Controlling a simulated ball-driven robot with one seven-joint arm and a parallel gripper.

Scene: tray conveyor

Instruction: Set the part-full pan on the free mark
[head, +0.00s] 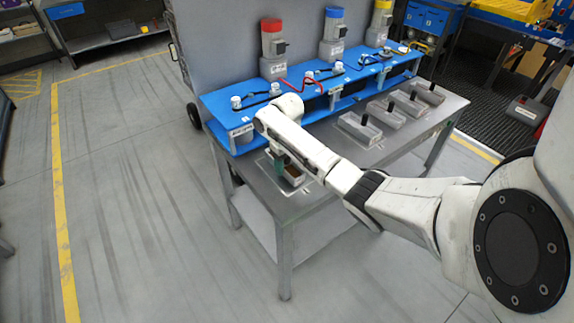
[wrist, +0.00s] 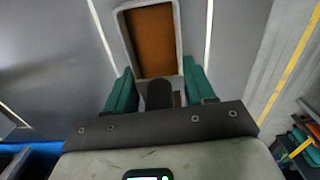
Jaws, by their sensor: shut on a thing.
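My gripper (wrist: 160,92) has green fingers and is shut on the upright black handle (wrist: 159,96) of a light grey pan (wrist: 178,38). The pan holds a flat brown fill in the wrist view. In the head view the same pan (head: 296,182) is at the left front of the steel table, partly hidden by my arm. Pale lines of a mark (wrist: 208,30) run along both sides of the pan, with grey table between. I cannot tell whether the pan's base touches the table.
Several grey pans with black handles (head: 360,130) stand in a row at the table's right. A blue shelf (head: 240,103) runs along the back, with red, blue and yellow-topped units (head: 332,45) behind it. The table's front edge (head: 330,200) is close to the held pan.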

